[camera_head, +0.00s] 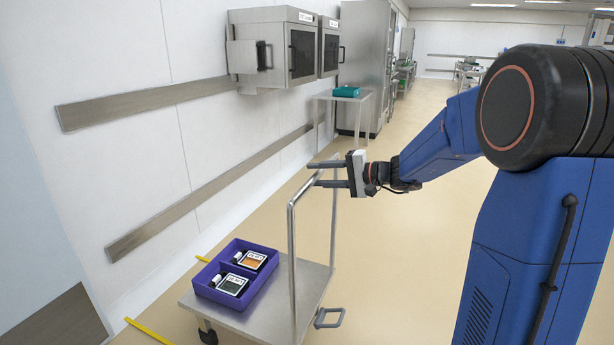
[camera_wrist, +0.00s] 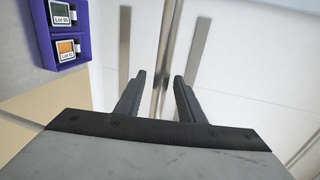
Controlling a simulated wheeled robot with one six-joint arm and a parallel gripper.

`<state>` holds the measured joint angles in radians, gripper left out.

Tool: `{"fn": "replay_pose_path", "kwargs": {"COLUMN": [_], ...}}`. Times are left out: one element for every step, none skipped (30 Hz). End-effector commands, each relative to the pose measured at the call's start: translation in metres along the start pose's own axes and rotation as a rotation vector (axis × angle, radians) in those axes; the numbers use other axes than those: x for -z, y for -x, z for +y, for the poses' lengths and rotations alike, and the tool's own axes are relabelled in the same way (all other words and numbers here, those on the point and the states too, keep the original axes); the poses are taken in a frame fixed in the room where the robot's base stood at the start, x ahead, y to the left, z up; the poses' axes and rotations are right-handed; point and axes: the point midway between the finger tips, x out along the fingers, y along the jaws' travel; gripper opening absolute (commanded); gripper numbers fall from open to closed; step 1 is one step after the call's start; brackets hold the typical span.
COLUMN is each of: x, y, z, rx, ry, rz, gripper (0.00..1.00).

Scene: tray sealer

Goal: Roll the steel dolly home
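The steel dolly (camera_head: 232,318) stands on the floor by the left wall, its flat deck low and its tubular push handle (camera_head: 292,260) rising at the right side. A purple divided bin (camera_head: 215,295) with two labelled packs sits on the deck; it also shows in the wrist view (camera_wrist: 82,28). My gripper (camera_head: 318,174) is at the handle's top bar, fingers pointing left. In the wrist view my gripper (camera_wrist: 160,80) has its fingers apart, and the bar (camera_wrist: 168,45) runs between them with gaps visible on both sides.
Yellow floor strips (camera_head: 148,331) lie beside the dolly along the wall. Wall rails (camera_head: 200,207) run behind it. Steel cabinets (camera_head: 275,45) hang above, and a small table with a teal box (camera_head: 346,91) stands farther back. The floor (camera_head: 400,270) right of the dolly is open.

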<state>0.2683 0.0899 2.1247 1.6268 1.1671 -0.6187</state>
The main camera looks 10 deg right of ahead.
Motion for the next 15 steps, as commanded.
{"fn": "replay_pose_path", "kwargs": {"x": [-0.001, -0.001, -0.001, -0.001, 0.000, 0.000, 0.000, 0.000, 0.000, 0.000, 0.000, 0.000, 0.000, 0.000, 0.000], "y": [-0.009, -0.013, -0.018, -0.021, -0.025, -0.028, -0.031, -0.033, -0.036, -0.037, -0.038, -0.039, -0.040, -0.040, -0.040], "z": [0.001, 0.001, 0.000, 0.000, 0.000, 0.000, 0.000, 0.000, 0.000, 0.000, 0.000, 0.000, 0.000, 0.000, 0.000], "rx": [-0.001, -0.001, 0.000, 0.000, 0.000, 0.000, -0.001, -0.001, -0.001, -0.001, 0.000, 0.000, 0.000, 0.000, 0.000], "ry": [0.000, 0.000, 0.000, 0.000, 0.001, 0.001, 0.002, 0.002, 0.001, 0.001, 0.001, 0.001, 0.001, 0.001, 0.001], "rz": [-0.002, -0.002, -0.003, -0.002, -0.002, -0.001, -0.001, -0.001, -0.001, -0.001, -0.001, 0.000, 0.000, 0.000, 0.000], "gripper": [0.35, 0.35, 0.35, 0.35, 0.35, 0.35, 0.35, 0.35, 0.35, 0.35, 0.35, 0.35, 0.35, 0.35, 0.35]}}
